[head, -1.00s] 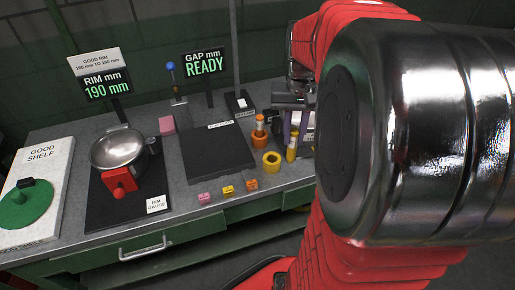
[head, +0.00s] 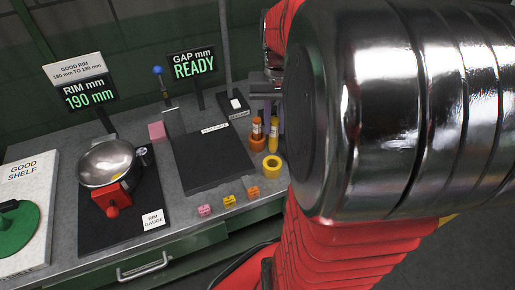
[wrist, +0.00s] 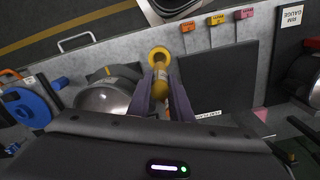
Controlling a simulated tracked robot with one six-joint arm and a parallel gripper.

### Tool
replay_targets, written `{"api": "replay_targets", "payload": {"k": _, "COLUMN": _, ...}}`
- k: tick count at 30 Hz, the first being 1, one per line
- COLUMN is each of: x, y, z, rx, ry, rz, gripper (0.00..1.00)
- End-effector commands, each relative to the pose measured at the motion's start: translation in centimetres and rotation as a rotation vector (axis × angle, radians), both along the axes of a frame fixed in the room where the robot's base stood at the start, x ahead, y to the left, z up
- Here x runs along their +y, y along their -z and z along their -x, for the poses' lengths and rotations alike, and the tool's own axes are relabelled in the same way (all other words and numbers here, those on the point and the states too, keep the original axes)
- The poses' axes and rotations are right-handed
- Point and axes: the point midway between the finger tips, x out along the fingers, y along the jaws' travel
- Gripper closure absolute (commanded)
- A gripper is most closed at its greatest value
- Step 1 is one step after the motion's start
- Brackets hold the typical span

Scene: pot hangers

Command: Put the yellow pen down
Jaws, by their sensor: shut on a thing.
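The yellow pen (head: 273,133) is upright in my gripper (wrist: 161,82), whose purple fingers are shut on it. In the head view it appears above and behind the yellow ring-shaped holder (head: 271,167). In the wrist view the pen (wrist: 162,72) runs between the fingers, with its end appearing close to the yellow holder (wrist: 159,53). I cannot tell whether they touch. In the head view my arm hides much of the gripper.
An orange pen (head: 256,126) stands in an orange holder (head: 257,143) close left of the yellow pen. A dark plate (head: 212,160) lies to the left. Small pink, yellow and orange tagged blocks (head: 229,200) line the bench's front. A pan (head: 107,163) sits on the rim gauge.

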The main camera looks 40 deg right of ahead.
Motion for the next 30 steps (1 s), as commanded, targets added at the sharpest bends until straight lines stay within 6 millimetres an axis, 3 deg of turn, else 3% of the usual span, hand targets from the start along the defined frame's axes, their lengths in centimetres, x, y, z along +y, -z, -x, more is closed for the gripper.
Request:
{"api": "replay_targets", "payload": {"k": 12, "x": -0.1, "y": 5.7, "z": 0.1, "rx": 0.002, "ry": 0.003, "rz": -0.001, "gripper": 1.00}}
{"api": "replay_targets", "payload": {"k": 23, "x": -0.1, "y": 6.0, "z": 0.1, "rx": 0.001, "ry": 0.004, "rz": -0.001, "gripper": 1.00}}
{"api": "replay_targets", "payload": {"k": 30, "x": -0.1, "y": 8.5, "z": 0.1, "rx": 0.003, "ry": 0.005, "rz": -0.002, "gripper": 1.00}}
